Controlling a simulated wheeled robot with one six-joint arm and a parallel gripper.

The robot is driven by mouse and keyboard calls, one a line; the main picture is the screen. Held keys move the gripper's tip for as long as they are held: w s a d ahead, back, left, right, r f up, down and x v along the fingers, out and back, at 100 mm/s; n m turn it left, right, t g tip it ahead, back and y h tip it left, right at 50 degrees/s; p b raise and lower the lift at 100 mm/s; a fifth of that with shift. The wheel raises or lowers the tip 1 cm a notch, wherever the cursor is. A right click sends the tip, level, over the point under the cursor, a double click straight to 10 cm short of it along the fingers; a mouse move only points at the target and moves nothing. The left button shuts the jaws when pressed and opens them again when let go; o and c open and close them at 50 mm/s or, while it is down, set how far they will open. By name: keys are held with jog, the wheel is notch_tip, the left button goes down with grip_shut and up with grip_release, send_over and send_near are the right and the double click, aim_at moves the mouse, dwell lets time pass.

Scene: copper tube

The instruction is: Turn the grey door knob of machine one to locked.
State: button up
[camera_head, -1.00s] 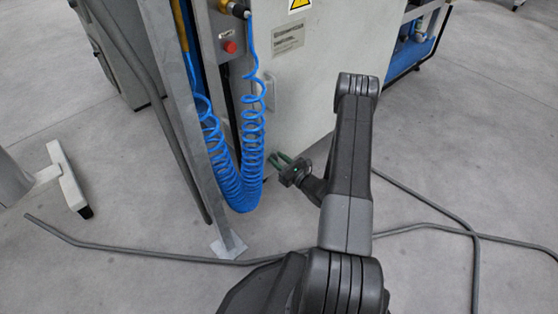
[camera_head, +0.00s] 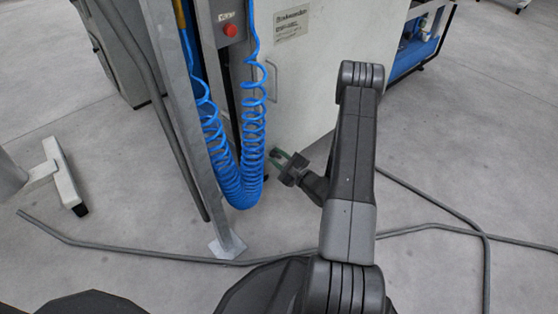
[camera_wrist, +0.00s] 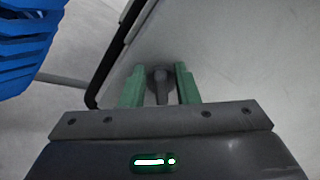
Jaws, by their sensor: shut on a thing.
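The grey door knob (camera_wrist: 160,78) shows in the wrist view, with a round base and a narrow lever pointing toward the gripper body. The two green fingers of my gripper (camera_wrist: 160,88) stand on either side of it, shut on it. In the head view my gripper (camera_head: 280,158) is at the low part of the pale door of the machine (camera_head: 310,80), near its left edge. The knob is small and partly hidden by the fingers there. I cannot read a locked mark in either view.
Blue coiled hoses (camera_head: 250,140) hang just left of my gripper beside a grey metal post (camera_head: 185,130). A door handle (camera_head: 271,82) is above the gripper. A red button (camera_head: 230,30) sits higher up. Grey cables (camera_head: 130,250) lie on the floor.

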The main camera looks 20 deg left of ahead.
jog(key=n, duration=0.4)
jog(key=shift+s+a+f+n, duration=0.1)
jog(key=shift+s+f+n, duration=0.1)
jog(key=shift+f+n, duration=0.35)
jog(key=shift+n, duration=1.1)
jog(key=shift+f+n, duration=0.2)
jog(key=shift+n, duration=1.05)
jog(key=o, duration=0.6)
jog(key=shift+o, duration=0.2)
jog(key=p+v, duration=0.3)
jog(key=v, duration=1.1)
